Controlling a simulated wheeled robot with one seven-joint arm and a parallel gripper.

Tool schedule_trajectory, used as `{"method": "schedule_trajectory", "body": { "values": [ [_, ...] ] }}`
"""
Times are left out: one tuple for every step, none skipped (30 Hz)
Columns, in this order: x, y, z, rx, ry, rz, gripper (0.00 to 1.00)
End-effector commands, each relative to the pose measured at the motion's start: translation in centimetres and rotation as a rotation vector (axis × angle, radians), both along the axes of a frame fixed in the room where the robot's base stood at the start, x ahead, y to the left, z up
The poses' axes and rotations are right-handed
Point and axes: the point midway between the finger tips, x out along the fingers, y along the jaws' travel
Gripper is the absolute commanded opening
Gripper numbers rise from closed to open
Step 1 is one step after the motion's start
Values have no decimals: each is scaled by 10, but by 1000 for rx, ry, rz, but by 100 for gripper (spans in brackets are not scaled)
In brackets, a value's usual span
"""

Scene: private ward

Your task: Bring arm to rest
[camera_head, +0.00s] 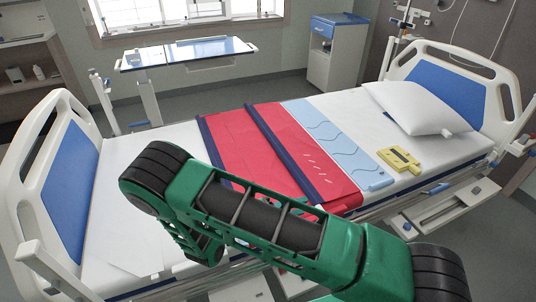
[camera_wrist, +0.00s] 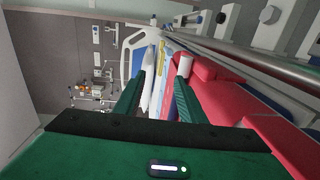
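My green arm (camera_head: 270,225) stretches across the front of the head view, in front of the hospital bed, bent at a black-banded joint on the left. My gripper is not clearly visible there. In the wrist view my gripper (camera_wrist: 166,65) shows two green fingers apart, with no object held between them. Beyond the fingers lie the bed's white and red surfaces, seen sideways.
The bed carries a red mat (camera_head: 250,145), a light blue strip (camera_head: 335,140), a yellow device (camera_head: 399,160) and a white pillow (camera_head: 410,107). An overbed table (camera_head: 187,53) and bedside cabinet (camera_head: 333,55) stand behind. Rails (camera_wrist: 245,62) run close at right in the wrist view.

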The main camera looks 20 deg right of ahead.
Motion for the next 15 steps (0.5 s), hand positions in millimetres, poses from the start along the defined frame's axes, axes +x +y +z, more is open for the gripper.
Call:
{"method": "schedule_trajectory", "body": {
  "values": [
    [0,0,0,0,0,0,37],
    [0,0,0,1,0,-1,37],
    [0,-1,1,5,0,-6,37],
    [0,-2,3,10,1,-11,37],
    [1,-4,4,18,3,-20,37],
    [1,-7,8,32,6,-36,37],
    [1,-10,11,46,8,-51,37],
    [1,-13,15,63,10,-68,37],
    [1,-18,20,90,16,-95,37],
    [1,-23,25,111,19,-116,37],
    [0,-28,30,136,24,-141,37],
    [0,-34,37,167,28,-172,37],
    [-2,-39,42,193,32,-194,37],
    [-3,-44,47,217,34,-216,37],
    [-4,-50,53,250,37,-245,37]
  ]
}}
